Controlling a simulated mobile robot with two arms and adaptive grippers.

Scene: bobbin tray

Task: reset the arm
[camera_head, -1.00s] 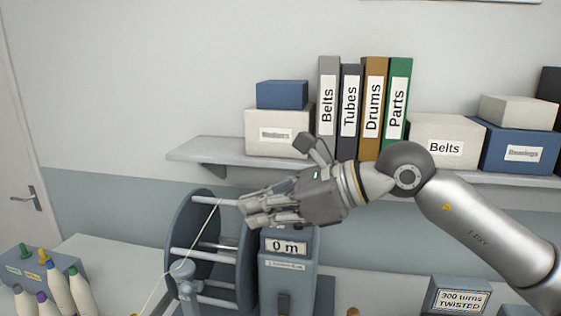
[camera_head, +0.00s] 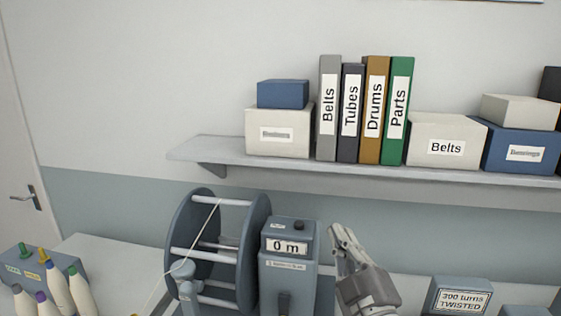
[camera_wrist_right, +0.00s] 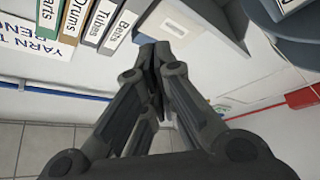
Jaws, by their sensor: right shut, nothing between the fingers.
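My right gripper (camera_head: 345,245) is low in the head view, just right of the grey counter box reading "0 m" (camera_head: 288,247). Its fingers point up and a little left, and it looks apart from the box. In the right wrist view the fingers of my right gripper (camera_wrist_right: 155,55) come together with nothing between them. The rest of my right arm is below the head view's lower edge. My left gripper does not show.
A blue-grey reel (camera_head: 180,235) with a thread stands left of the counter box. Bobbins (camera_head: 58,285) stand at lower left. A wall shelf (camera_head: 230,153) holds binders (camera_head: 374,110) and boxes. A box marked "300 turns TWISTED" (camera_head: 461,297) is at right.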

